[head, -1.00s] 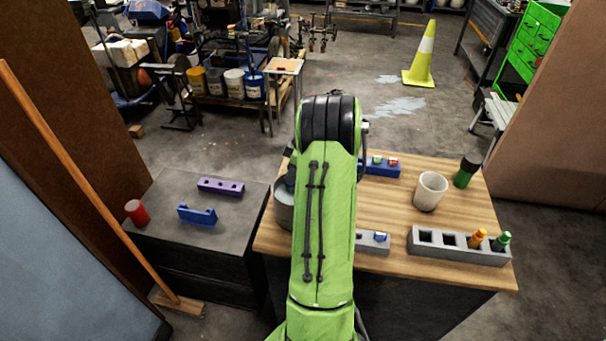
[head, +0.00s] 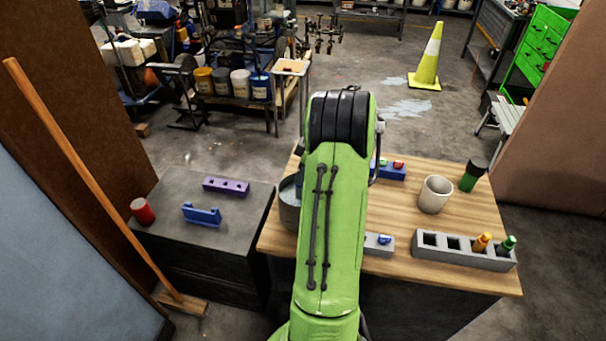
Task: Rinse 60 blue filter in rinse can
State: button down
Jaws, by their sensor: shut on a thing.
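My green arm reaches forward over the wooden table and hides its own far end. My gripper is not visible, nor is anything it may hold. A grey round can (head: 288,212), perhaps the rinse can, stands at the table's left edge, partly hidden behind my arm. A small blue-topped piece (head: 384,239) sits on a grey block right of my arm. A blue block (head: 392,173) behind it carries a green and a red piece. I cannot tell which piece, if any, is the 60 blue filter.
A white cup (head: 435,195) and a dark-topped green bottle (head: 472,174) stand at the right. A grey holder (head: 462,253) has an orange and a green bottle. The dark left bench (head: 190,235) holds a red can (head: 142,211), a purple block (head: 226,186) and a blue rack (head: 202,215).

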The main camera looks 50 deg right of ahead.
notch_tip(320, 180, up, 10)
jog(key=p, duration=0.7)
jog(key=shift+r, duration=0.15)
